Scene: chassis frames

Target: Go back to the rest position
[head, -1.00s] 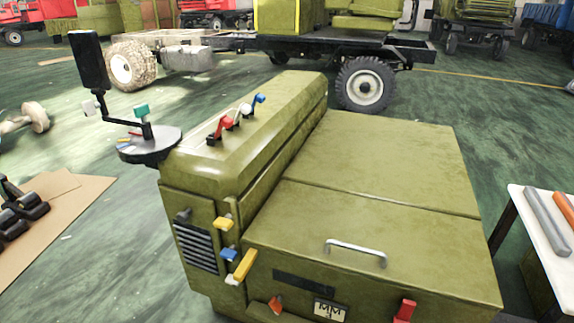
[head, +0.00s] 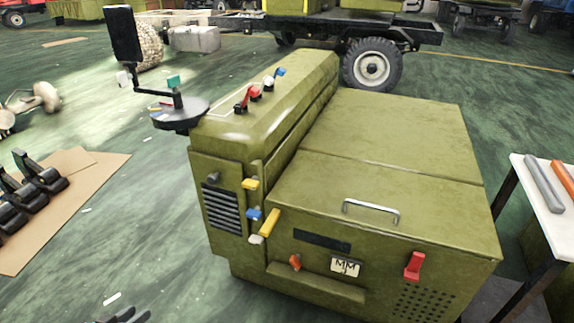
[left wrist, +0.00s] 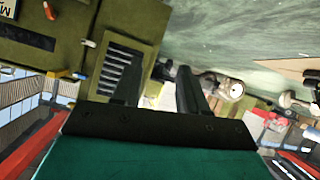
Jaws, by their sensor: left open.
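My left gripper (head: 124,316) just shows at the bottom edge of the head view, in front of and to the left of the olive-green machine cabinet (head: 385,190). In the left wrist view its two dark fingers (left wrist: 157,80) stand apart with nothing between them. Part of the green cabinet (left wrist: 70,40) with its dark vent shows beyond the fingers, tilted in that view. The gripper holds nothing and appears clear of the cabinet. My right gripper is in neither view.
The cabinet has a metal handle (head: 371,208), coloured levers and a round tray (head: 180,112) with a dark screen. A white table (head: 540,190) with rods stands right. Cardboard (head: 95,180) with black parts lies left. A wheeled chassis (head: 372,65) stands behind. Green floor between is open.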

